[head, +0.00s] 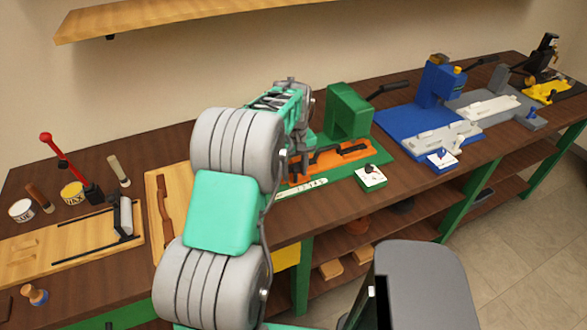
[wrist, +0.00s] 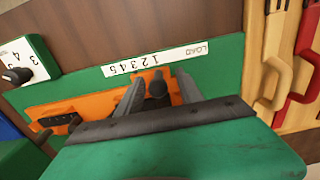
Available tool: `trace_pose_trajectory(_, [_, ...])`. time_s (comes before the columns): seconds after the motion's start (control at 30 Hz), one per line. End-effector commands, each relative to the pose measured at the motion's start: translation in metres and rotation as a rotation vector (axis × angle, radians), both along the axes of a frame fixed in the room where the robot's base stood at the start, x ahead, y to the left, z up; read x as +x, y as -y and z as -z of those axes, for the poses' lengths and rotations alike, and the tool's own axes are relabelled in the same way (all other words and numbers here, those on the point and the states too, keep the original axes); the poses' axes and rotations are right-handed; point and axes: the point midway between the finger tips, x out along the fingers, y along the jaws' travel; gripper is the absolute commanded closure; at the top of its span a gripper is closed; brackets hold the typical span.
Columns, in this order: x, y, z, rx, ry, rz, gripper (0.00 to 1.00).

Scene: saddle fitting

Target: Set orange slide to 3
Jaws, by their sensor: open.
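The orange slide (head: 345,153) lies on the green base of a green press (head: 348,108); it also shows in the wrist view (wrist: 52,112). A white scale strip (wrist: 155,58) marked LOAD and 1 to 5 runs beside it, upside down in the wrist view. A dark upright knob (wrist: 157,90) stands at the slide's end near the low numbers; the exact reading is unclear. My gripper (wrist: 158,93) is open, with one finger on each side of this knob. Contact cannot be told. In the head view my arm partly hides the gripper and slide.
A white dial box (head: 370,177) with a dark knob sits at the green base's front corner. A blue station (head: 400,125) stands to the right. A wooden board (head: 155,190) with tools lies left of the press. Brown bench top is clear in front of the scale.

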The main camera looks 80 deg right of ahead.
Motion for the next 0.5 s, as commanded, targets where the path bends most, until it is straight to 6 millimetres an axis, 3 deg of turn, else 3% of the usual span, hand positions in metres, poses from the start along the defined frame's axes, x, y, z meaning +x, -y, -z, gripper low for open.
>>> trace_pose_trajectory(0.5, [0.000, 0.001, -0.045, -0.003, -0.001, 0.000, 0.56])
